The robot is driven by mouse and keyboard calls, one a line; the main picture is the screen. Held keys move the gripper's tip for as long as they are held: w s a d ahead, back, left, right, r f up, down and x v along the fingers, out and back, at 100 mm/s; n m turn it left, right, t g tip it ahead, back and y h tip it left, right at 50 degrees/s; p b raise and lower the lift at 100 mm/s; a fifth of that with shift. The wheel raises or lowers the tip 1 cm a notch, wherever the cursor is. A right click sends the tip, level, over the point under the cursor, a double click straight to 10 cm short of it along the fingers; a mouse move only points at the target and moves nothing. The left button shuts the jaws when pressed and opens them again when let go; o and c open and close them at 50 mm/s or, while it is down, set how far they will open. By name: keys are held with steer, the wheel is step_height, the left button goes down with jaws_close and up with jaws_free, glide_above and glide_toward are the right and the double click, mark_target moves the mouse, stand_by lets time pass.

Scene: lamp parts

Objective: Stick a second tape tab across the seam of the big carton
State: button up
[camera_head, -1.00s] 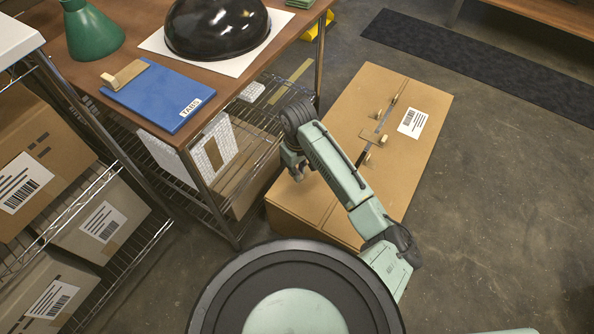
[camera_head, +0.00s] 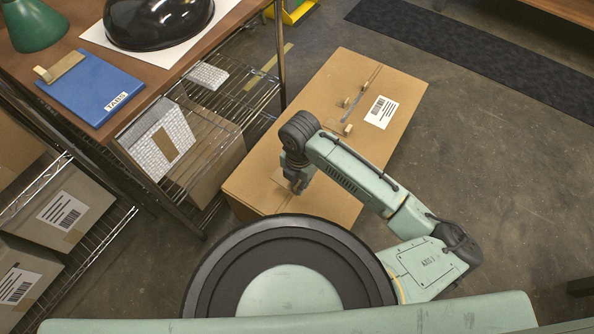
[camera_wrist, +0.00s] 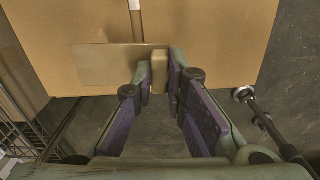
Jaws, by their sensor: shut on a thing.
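The big carton (camera_head: 330,90) lies on the floor, its seam running lengthwise along the top. In the head view my gripper (camera_head: 297,188) is low over the carton's near end. In the wrist view my gripper (camera_wrist: 162,78) is shut on the small tan block of a tape tab (camera_wrist: 105,65). The tab's flat tan strip reaches left from the jaws, near the carton's edge and below the seam line. I cannot tell whether the strip touches the carton. Small wooden pieces and dark strips (camera_head: 347,129) sit along the seam farther up.
A blue board (camera_head: 95,85) marked TABS, with a tan tab on it, lies on the table at left. A wire shelf (camera_head: 235,105) with boxes stands close to the carton's left side. Boxes fill another rack at far left. Floor right of the carton is open.

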mark_target(301, 203)
steer(key=shift+s+d+n, duration=0.25)
steer(key=shift+s+n, duration=0.05)
steer(key=shift+n, duration=0.1)
steer(key=shift+f, duration=0.2)
steer(key=shift+f+b, duration=3.15)
steer(key=shift+f, duration=0.75)
steer(key=shift+f+b, duration=0.45)
steer(key=shift+f, duration=0.1)
steer(key=o, duration=0.8)
steer(key=shift+o, duration=0.2)
steer(key=shift+r, duration=0.15)
step_height(301, 203, up, 12)
steer(key=shift+f, duration=0.1)
